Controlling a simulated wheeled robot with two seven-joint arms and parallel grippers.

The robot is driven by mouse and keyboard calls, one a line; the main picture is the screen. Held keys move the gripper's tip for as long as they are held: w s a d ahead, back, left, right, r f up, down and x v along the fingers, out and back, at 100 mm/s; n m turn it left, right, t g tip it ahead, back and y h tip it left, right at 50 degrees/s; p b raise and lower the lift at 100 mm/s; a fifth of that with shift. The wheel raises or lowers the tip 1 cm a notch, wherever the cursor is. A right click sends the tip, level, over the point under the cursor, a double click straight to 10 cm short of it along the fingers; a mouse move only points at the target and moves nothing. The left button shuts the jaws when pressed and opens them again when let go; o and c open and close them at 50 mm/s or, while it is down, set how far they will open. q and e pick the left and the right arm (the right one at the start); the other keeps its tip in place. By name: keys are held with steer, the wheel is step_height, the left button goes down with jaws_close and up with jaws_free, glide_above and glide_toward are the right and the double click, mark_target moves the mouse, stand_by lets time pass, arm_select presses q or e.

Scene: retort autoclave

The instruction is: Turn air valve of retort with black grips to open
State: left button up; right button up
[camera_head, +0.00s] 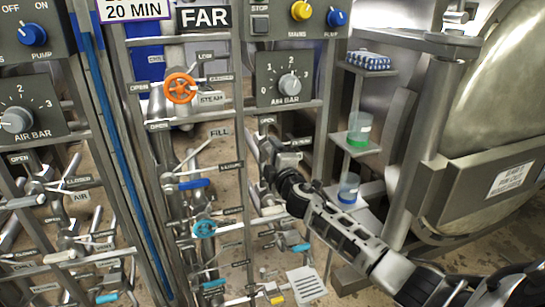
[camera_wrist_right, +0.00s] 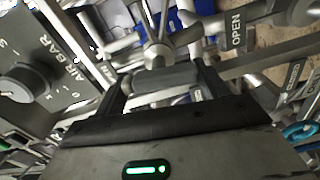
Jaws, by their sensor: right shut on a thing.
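My right gripper (camera_head: 268,172) reaches in from the lower right in the head view, at the pipes below the right AIR BAR panel. The right wrist view shows its two black fingers (camera_wrist_right: 160,85) closed on a dark grey grip (camera_wrist_right: 165,77) lying between them. Metal valve parts (camera_wrist_right: 157,52) show just beyond the grip. An OPEN label (camera_wrist_right: 237,31) is to the right of it. In the head view the arm and gripper hide most of this valve. My left gripper is not in view.
The AIR BAR panel (camera_head: 287,91) is above my gripper. An orange handwheel (camera_head: 180,88) and a blue lever (camera_head: 193,184) are to the left. Shelves with a green-bottomed cup (camera_head: 359,131) and a blue-bottomed cup (camera_head: 348,190) stand right, before the large vessel (camera_head: 500,100).

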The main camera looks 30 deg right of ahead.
steer(key=shift+n, duration=0.7)
steer(key=shift+f+n, duration=0.1)
steer(key=shift+n, duration=0.2)
steer(key=o, duration=1)
steer(key=v, duration=1.6)
steer(key=shift+d, duration=0.1)
steer(key=shift+f, duration=0.1)
